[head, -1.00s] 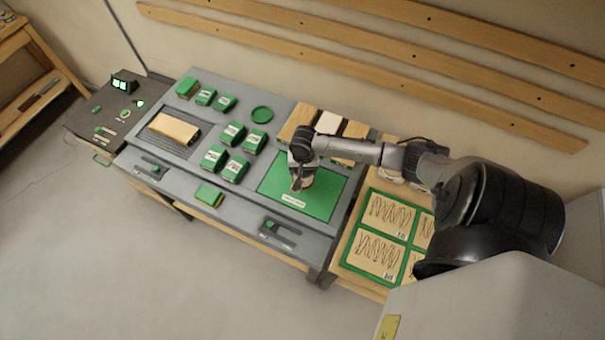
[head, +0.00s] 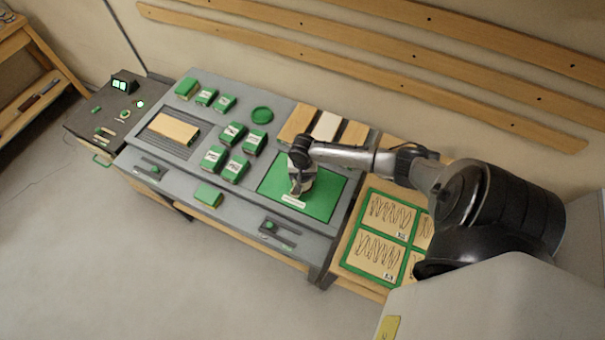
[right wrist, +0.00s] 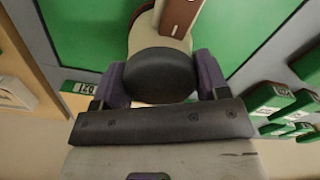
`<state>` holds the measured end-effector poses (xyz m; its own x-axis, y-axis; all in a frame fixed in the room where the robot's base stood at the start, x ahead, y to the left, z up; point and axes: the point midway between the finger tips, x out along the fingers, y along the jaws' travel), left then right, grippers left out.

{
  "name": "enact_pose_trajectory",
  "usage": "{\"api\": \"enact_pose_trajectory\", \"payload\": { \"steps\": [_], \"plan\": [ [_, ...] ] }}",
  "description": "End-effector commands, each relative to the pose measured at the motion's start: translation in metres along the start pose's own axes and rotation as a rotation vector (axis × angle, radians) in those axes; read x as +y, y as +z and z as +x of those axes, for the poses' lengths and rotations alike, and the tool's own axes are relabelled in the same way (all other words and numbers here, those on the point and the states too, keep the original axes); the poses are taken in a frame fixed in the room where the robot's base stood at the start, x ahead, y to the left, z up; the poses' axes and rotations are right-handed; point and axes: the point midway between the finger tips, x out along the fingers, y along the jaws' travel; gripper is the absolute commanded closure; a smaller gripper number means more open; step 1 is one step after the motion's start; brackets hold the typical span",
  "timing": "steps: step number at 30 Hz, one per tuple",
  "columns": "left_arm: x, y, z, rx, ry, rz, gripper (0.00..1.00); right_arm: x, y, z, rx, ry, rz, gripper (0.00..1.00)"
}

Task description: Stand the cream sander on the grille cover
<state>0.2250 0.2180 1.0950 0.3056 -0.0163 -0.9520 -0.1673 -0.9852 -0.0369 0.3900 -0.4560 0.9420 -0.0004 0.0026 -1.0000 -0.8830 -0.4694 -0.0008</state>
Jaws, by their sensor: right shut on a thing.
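In the right wrist view the cream sander (right wrist: 146,36) shows a cream body, a rounded black top and a brown strip. My right gripper (right wrist: 160,82) is shut on it, one purple-grey finger on each side of the black top. In the head view my right gripper (head: 297,188) is low over the green mat (head: 324,199) and hides most of the sander. I cannot tell whether the sander touches the mat. My left gripper is not in view.
A green-topped block (head: 208,195) is near the front. Wooden strips (head: 297,123) lie behind the mat. A green-framed tray (head: 351,257) is at the right.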

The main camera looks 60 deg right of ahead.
Motion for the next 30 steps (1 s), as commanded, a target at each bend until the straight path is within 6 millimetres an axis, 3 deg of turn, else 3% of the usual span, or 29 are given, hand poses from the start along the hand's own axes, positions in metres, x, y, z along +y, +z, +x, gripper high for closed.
{"api": "enact_pose_trajectory", "payload": {
  "steps": [2, 3, 11, 20, 23, 30],
  "plan": [
    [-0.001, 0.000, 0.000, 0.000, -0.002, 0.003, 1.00, -0.001, -0.001, 0.001, 0.001, -0.001, 0.001, 0.66],
    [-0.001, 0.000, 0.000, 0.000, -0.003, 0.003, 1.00, 0.000, 0.000, 0.003, 0.000, 0.001, 0.001, 0.31],
    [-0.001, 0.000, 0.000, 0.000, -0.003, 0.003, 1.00, 0.000, 0.000, 0.003, 0.000, 0.000, 0.000, 0.06],
    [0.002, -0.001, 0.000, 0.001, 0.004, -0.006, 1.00, 0.000, 0.000, -0.001, 0.001, -0.001, -0.001, 0.06],
    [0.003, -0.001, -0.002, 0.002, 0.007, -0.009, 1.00, 0.000, 0.000, -0.011, 0.001, -0.002, 0.000, 0.06],
    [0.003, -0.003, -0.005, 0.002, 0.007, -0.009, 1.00, 0.000, -0.001, -0.055, 0.002, -0.002, -0.001, 0.06]
  ]
}}
